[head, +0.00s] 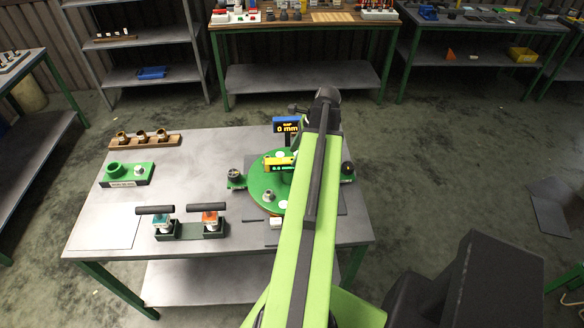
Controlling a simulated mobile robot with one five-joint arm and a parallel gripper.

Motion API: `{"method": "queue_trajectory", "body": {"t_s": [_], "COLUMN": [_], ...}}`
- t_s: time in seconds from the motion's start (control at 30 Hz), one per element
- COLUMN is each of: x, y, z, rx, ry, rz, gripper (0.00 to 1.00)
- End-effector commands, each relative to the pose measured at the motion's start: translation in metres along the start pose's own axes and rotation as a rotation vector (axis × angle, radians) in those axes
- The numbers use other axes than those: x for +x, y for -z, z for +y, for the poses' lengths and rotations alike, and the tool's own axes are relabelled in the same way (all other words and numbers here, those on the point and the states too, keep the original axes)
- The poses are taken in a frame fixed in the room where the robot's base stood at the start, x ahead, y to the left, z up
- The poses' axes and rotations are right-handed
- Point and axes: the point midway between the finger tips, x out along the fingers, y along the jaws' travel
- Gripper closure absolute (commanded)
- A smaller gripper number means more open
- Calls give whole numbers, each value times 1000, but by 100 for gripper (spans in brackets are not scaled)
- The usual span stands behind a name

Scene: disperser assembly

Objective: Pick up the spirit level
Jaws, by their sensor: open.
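The spirit level appears to be the small yellow bar with a lit green readout (279,164). It lies on the round green plate (262,190) on the metal table, and its readout looks like 0.0. My green arm crosses the picture just to the right of it and covers the right part of the plate. I cannot make out my gripper's fingers; they are hidden behind the arm or out of the picture.
A blue gauge reading 0 mm (286,126) stands behind the plate. On the table's left are a wooden rack (145,141), a green block (126,175) and a holder with two black-handled tools (190,231). The table's front left is clear.

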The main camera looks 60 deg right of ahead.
Motion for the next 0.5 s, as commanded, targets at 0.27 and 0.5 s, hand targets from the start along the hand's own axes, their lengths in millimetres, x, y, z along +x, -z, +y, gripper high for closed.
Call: {"method": "queue_trajectory", "body": {"t_s": [0.27,0.5], "x": [38,36], "y": [-1,-2], "z": [0,0], "rx": [-1,-1], "ry": [0,0], "rz": [0,0], "gripper": [44,57]}}
